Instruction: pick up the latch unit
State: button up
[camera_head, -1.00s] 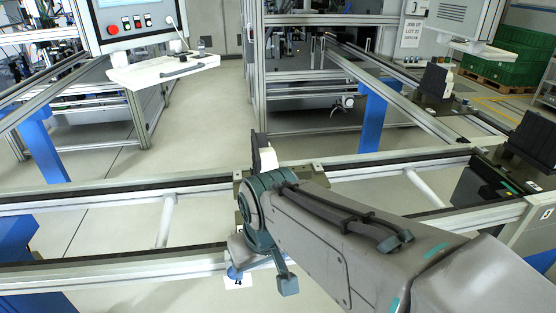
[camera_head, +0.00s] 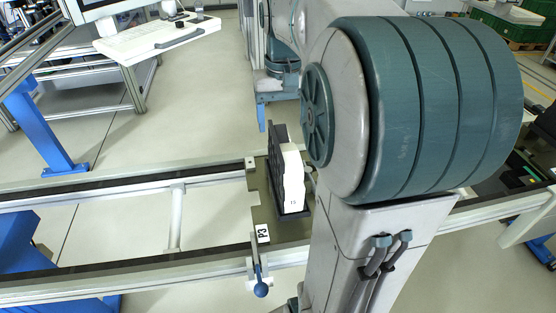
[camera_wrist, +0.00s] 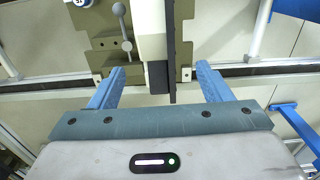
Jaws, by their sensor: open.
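A white upright part (camera_head: 291,177) with a small printed label, probably the latch unit, stands against a black upright holder (camera_head: 275,150) on the olive pallet (camera_head: 262,215) marked P3. In the wrist view the white part (camera_wrist: 151,35) and the black holder (camera_wrist: 172,60) show from above, in line with the space between my fingers. My gripper (camera_wrist: 158,88) is open, with one blue finger on each side and clear gaps to both. In the head view my gripper (camera_head: 275,112) is beyond the pallet, partly hidden by my arm.
The pallet rests across two conveyor rails (camera_head: 120,193). A lever with a blue knob (camera_head: 261,289) sits at its near edge. A grey lever (camera_wrist: 122,25) stands on the pallet in the wrist view.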

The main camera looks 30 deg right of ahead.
aim_at(285, 145)
jog(key=f, duration=0.4)
jog(key=shift+d+f, duration=0.15)
jog(key=shift+d, duration=0.05)
jog(key=shift+s+f+p, duration=0.1)
jog(key=shift+f+p, duration=0.7)
jog(key=shift+f, duration=2.1)
grip_shut()
jog(key=shift+r, duration=0.1)
